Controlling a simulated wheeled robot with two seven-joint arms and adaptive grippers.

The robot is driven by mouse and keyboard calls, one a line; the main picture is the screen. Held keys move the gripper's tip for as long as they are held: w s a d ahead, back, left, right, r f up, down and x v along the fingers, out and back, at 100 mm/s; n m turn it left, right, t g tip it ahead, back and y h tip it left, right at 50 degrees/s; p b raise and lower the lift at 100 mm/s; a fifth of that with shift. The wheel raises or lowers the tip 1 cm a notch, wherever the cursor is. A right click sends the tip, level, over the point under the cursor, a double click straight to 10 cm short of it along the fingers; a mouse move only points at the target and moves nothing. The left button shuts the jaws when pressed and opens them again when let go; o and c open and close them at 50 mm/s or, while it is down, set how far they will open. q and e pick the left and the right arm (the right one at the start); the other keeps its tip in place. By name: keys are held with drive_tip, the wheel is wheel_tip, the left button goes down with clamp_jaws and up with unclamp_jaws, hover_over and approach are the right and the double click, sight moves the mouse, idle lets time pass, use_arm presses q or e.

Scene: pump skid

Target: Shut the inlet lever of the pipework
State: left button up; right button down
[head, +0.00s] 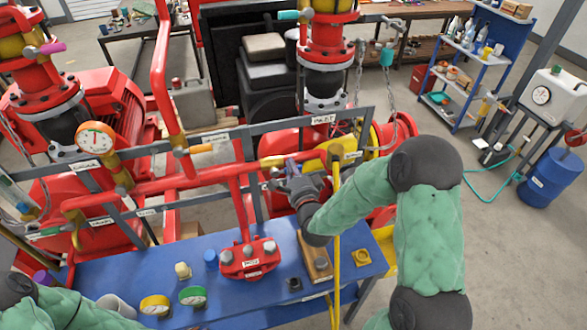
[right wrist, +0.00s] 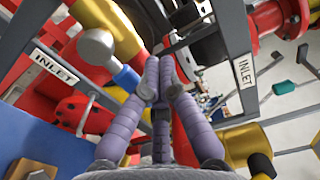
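The inlet lever shows in the right wrist view as a blue grip (right wrist: 127,78) on a stem with a silver ball end, by a yellow valve body. In the head view a blue-violet handle (head: 292,167) stands at the red pipe, partly hidden by my right gripper. My right gripper (head: 274,180) reaches the pipework from the right. In the wrist view its purple fingers (right wrist: 159,76) are drawn together beside the blue grip. I cannot tell whether they touch it, and nothing shows held between them. My left arm is at the lower left of the head view, its gripper not visible.
INLET plates (right wrist: 55,66) flank the fingers in the wrist view. Grey frame bars and red pipes (head: 150,186) crowd the gripper. An orange-handled valve (head: 197,149) and a gauge (head: 96,138) are to the left. The blue bench (head: 130,270) below holds a red block and small parts.

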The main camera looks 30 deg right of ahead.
drive_tip(key=shift+x, duration=0.8)
drive_tip(key=shift+s+d+f, duration=0.1)
drive_tip(key=shift+d+f, duration=0.15)
drive_tip(key=shift+f, duration=0.25)
drive_tip(key=shift+s+d+f, duration=0.1)
drive_tip(key=shift+d+f, duration=0.1)
drive_tip(key=shift+f, duration=0.3)
drive_tip(key=shift+f+b, duration=0.45)
drive_tip(key=shift+f, duration=0.8)
drive_tip(key=a+f+b, duration=0.1)
drive_tip(key=b, duration=0.1)
drive_tip(key=a+f+b, duration=0.1)
drive_tip(key=f+b, duration=0.1)
drive_tip(key=a+f+b, duration=0.1)
drive_tip(key=b, duration=0.1)
drive_tip(key=shift+w+f, duration=0.2)
drive_tip(key=shift+w, duration=0.2)
drive_tip(key=shift+d, duration=0.1)
drive_tip(key=d+b+v, duration=0.1)
drive_tip(key=b+v, duration=0.2)
drive_tip(key=v, duration=0.6)
